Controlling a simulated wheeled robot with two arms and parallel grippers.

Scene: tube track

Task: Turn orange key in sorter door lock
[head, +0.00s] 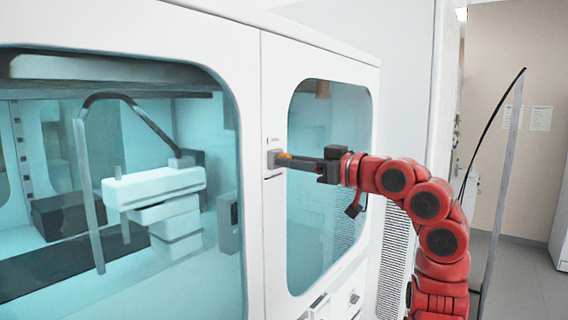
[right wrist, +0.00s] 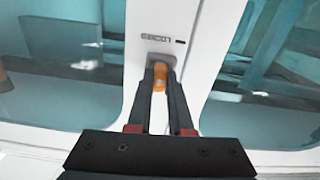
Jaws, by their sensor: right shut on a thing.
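The sorter (head: 250,100) is a large white cabinet with teal windows. Its door lock (head: 273,159) is a small grey block on the white strip between two windows; it also shows in the right wrist view (right wrist: 160,59). The orange key (right wrist: 160,76) is at the lock, between my fingertips; only a sliver of the key shows in the head view (head: 284,155). My right gripper (head: 285,161) is shut on the key, its fingers pointing at the lock. Whether the key is turned is hard to tell. My left gripper is not in view.
A large window (head: 215,270) lies left of the lock and a smaller window (head: 330,115) right of it, both looking closed. White machinery (head: 155,187) stands behind the glass. A thin upright panel edge (head: 500,190) is at the right, with open floor (head: 525,280) beyond.

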